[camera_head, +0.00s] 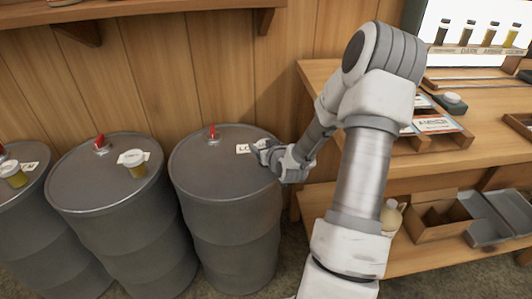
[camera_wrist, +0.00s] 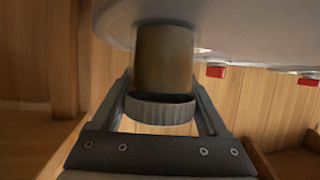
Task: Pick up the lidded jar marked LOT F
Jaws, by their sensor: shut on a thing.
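In the wrist view a jar (camera_wrist: 163,58) with brown contents and a grey ribbed lid (camera_wrist: 160,108) appears upside down in the picture. My gripper (camera_wrist: 163,82) has its two fingers on either side of it and is shut on it. The jar's base is at the grey drum top (camera_wrist: 225,30); I cannot tell whether it touches. In the head view my gripper (camera_head: 264,152) is over the right edge of the right drum (camera_head: 210,165), beside a white card (camera_head: 250,146) reading "LO", the rest hidden. The jar is not clearly visible there.
Red fittings (camera_head: 212,132) stand at the drums' backs. A wooden bench (camera_head: 480,155) with sample bottles (camera_head: 467,32) is at right. An open box (camera_head: 435,222) sits on its lower shelf.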

